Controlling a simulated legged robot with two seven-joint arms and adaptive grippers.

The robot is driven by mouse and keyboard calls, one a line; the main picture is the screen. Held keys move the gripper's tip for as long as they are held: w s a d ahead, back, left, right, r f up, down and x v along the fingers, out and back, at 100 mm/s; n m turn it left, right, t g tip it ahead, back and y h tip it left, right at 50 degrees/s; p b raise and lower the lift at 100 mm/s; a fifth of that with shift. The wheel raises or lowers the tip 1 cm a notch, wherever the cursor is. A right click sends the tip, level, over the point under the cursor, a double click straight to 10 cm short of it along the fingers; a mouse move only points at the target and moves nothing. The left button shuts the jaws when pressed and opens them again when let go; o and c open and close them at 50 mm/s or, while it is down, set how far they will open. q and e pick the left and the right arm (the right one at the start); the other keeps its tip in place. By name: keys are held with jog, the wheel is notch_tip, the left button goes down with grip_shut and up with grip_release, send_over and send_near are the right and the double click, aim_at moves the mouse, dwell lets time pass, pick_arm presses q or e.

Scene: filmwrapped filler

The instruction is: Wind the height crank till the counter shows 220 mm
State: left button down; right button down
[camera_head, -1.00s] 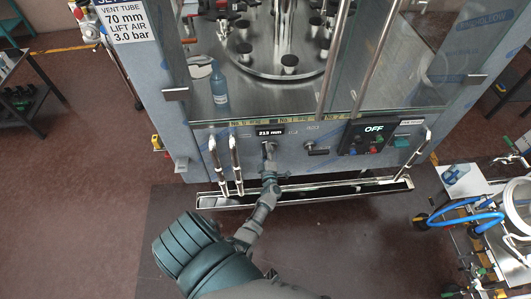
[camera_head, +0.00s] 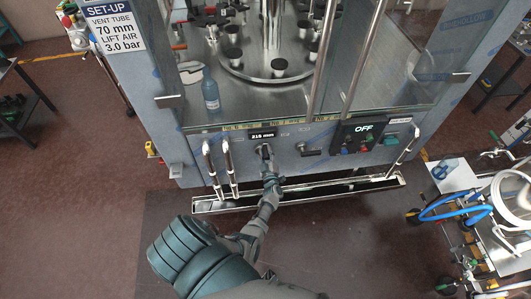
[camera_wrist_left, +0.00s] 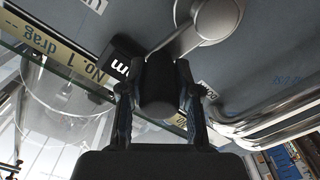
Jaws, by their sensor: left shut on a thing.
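The height crank (camera_head: 264,148) sits on the front panel of the blue-grey machine, just below the counter (camera_head: 263,135), which reads 215 mm. My left gripper (camera_head: 267,160) reaches up to the crank from below. In the left wrist view its two fingers stand on either side of the crank's dark knob (camera_wrist_left: 158,87), shut on it. The crank's silver arm (camera_wrist_left: 190,32) runs from the knob up and right to a round hub. The counter is partly hidden there. My right gripper is not in view.
A second dark handle (camera_head: 311,150) is right of the crank. The OFF control panel (camera_head: 358,136) lies farther right. Bright vertical bars (camera_head: 229,168) stand left of the crank. A metal trough (camera_head: 330,191) runs below the panel. A cart with blue hoses (camera_head: 455,207) stands at right.

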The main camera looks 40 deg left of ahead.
pick_arm(q)
jog(key=shift+s+d+f, duration=0.2)
jog(key=shift+d+f, duration=0.1)
jog(key=shift+f, duration=0.3)
jog(key=c, duration=0.9)
grip_release()
jog(key=shift+o, duration=0.5)
jog(key=shift+w+a+r, duration=0.1)
jog(key=shift+r, duration=0.15)
jog(key=v, duration=1.2)
jog(key=shift+w, duration=0.1)
jog(key=shift+f, duration=0.1)
